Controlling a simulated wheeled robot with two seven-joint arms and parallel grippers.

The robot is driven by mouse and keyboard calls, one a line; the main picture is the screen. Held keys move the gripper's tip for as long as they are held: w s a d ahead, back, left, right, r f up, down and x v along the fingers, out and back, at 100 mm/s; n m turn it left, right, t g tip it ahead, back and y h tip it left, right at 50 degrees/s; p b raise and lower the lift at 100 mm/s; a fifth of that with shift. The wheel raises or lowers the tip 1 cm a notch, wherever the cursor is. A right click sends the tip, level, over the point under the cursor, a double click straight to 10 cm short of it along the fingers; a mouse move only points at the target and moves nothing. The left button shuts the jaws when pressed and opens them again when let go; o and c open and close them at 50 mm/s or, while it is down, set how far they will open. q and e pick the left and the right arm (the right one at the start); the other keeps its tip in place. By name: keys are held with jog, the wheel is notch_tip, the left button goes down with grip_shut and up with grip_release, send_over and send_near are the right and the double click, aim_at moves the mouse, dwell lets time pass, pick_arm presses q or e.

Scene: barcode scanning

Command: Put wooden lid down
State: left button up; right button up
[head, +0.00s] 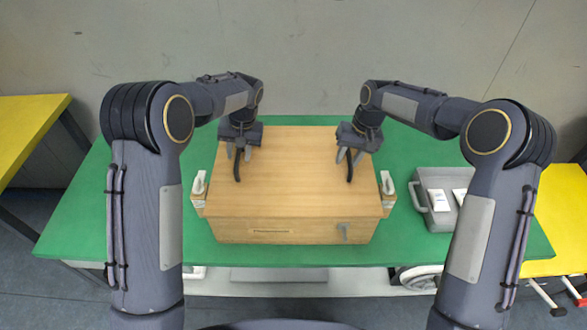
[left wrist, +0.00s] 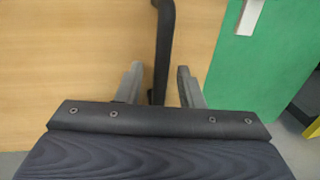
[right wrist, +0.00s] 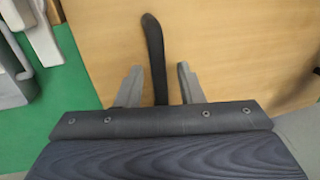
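A wooden lid (head: 295,180) lies flat on top of a wooden box (head: 275,232) on the green table; no gap shows between them at the front. The lid has two black curved handles, one on the left (head: 238,172) and one on the right (head: 350,172). My left gripper (head: 239,155) is at the left handle; in the left wrist view its fingers (left wrist: 159,70) stand apart on either side of the handle (left wrist: 165,40). My right gripper (head: 350,158) is at the right handle; in the right wrist view its fingers (right wrist: 160,68) are likewise spread around the handle (right wrist: 154,40).
White devices stand beside the box at left (head: 199,183) and right (head: 387,183). A grey case (head: 440,217) with white items is at the right on the green table (head: 110,215). Yellow tables (head: 30,125) stand at both sides. Green table surface is free left of the box.

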jog(key=shift+r, duration=0.25)
pick_arm(q)
notch_tip(320, 180, up, 12)
jog(key=d, duration=0.2)
jog(key=shift+d+f, duration=0.15)
pick_arm(e)
notch_tip(320, 180, up, 11)
jog(key=d, duration=0.2)
jog(key=shift+d+r, duration=0.15)
jog(key=shift+d, duration=0.05)
pick_arm(q)
jog(key=shift+w, duration=0.1)
